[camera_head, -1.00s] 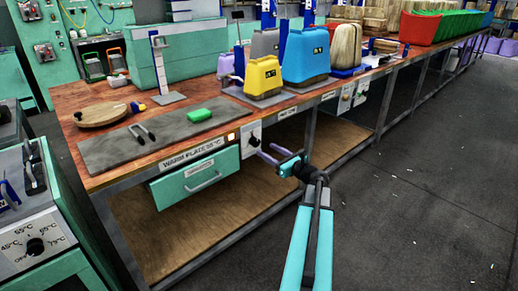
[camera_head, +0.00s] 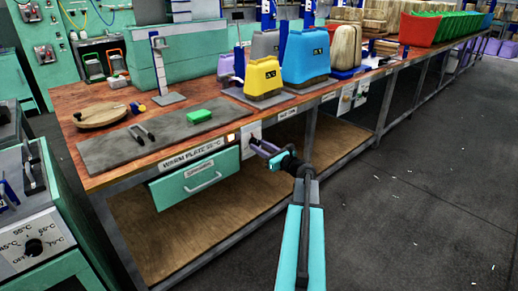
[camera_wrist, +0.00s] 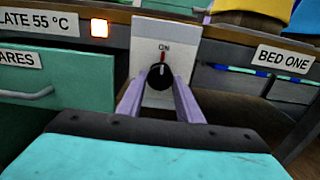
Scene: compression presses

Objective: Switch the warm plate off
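The warm plate (camera_head: 105,152) is a grey slab on the bench top, labelled "WARM PLATE 55 °C" on the bench edge. Its switch is a black knob (camera_wrist: 160,76) on a white panel (camera_wrist: 184,50); the red pointer is up at "ON". An orange-white lamp (camera_wrist: 99,28) glows left of the panel; it also shows in the head view (camera_head: 231,138). My gripper (camera_wrist: 160,82) faces the knob, with one lilac finger on each side and small gaps visible. In the head view my gripper (camera_head: 262,147) is at the panel and hides the knob. Whether the fingertips reach past the knob is unclear.
A green block (camera_head: 198,116) and dark tongs (camera_head: 141,133) lie on the plate. A teal drawer (camera_head: 195,182) is below the bench edge, left of the panel. The floor (camera_head: 420,200) right of the bench is open.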

